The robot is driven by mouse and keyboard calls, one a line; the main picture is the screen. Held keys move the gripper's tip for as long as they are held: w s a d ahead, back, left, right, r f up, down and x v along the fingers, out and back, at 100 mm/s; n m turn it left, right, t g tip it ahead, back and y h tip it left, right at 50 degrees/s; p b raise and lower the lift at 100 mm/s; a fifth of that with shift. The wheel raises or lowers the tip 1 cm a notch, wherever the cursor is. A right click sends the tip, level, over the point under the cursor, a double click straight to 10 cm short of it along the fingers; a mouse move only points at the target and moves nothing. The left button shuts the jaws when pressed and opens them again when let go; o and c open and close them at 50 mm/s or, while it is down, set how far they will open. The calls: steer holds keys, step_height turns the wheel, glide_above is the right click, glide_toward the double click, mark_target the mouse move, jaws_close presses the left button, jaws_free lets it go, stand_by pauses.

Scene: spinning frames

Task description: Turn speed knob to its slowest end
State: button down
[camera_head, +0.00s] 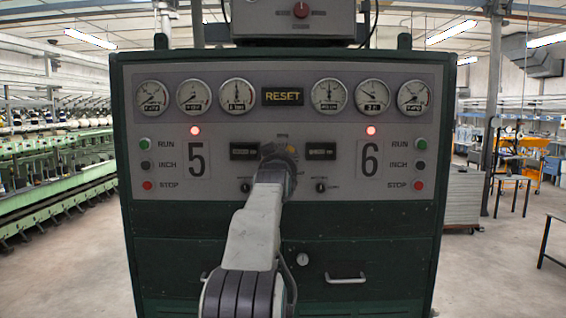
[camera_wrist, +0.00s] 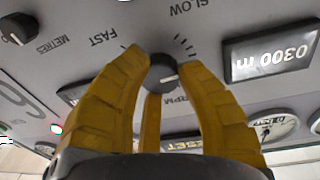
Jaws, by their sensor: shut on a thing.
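The speed knob (camera_wrist: 163,68) is a dark round knob on the grey panel. In the wrist view it sits between the tips of my gripper's yellow fingers, with FAST on its left, SLOW above and RPM below. Tick marks show around it. My gripper (camera_wrist: 160,72) is shut on the knob. A light mark shows on the knob's lower edge, but I cannot tell its setting for sure. In the head view my gripper (camera_head: 281,152) is at the panel's middle, and my arm hides the knob.
The green machine cabinet (camera_head: 170,255) carries a row of gauges, a RESET plate (camera_head: 283,96) and lit red lamps. Small black knobs (camera_head: 321,185) and displays (camera_head: 320,151) flank my gripper closely. RUN, INCH and STOP buttons line both sides.

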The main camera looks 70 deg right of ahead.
steer(key=shift+a+r, duration=0.1)
steer(key=shift+r, duration=0.3)
steer(key=c, duration=2)
jaws_free()
steer(key=o, duration=1.2)
steer(key=shift+w+f, duration=0.1)
steer(key=shift+f, duration=0.2)
steer(key=shift+v, duration=5.9)
steer(key=shift+o, duration=0.2)
steer(key=shift+f, duration=0.15)
